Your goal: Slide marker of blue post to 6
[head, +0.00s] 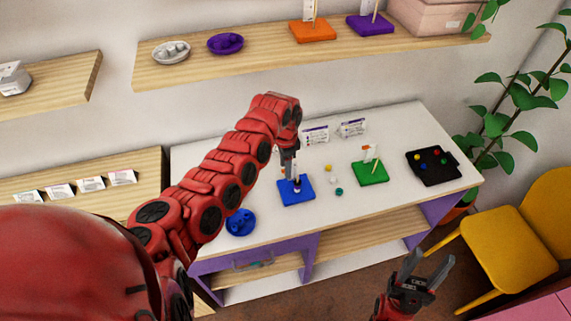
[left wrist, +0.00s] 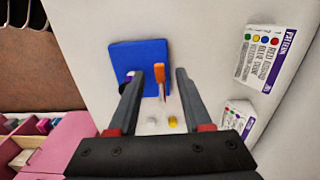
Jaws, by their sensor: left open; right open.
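The blue board (head: 296,197) lies on the white table; it also shows in the left wrist view (left wrist: 136,54). In that view an orange marker (left wrist: 159,72) on a thin pale post stands at the board, between my left fingers. Beads, dark and white, show beside the left finger, partly hidden. My left gripper (head: 289,172) is open and points down over the blue board; in the wrist view its fingers (left wrist: 160,82) are on both sides of the marker, apart from it as far as I can see. My right gripper (head: 429,262) is open and empty, in front of the table. Any numbers on the post are too small to read.
A green board (head: 371,174) with a post and a black board (head: 432,172) with beads stand to the right. Loose yellow (head: 329,168), white and teal beads lie between. A blue dish (head: 240,223) is left; cards (head: 317,135) stand behind. A shelf (head: 270,50) hangs above.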

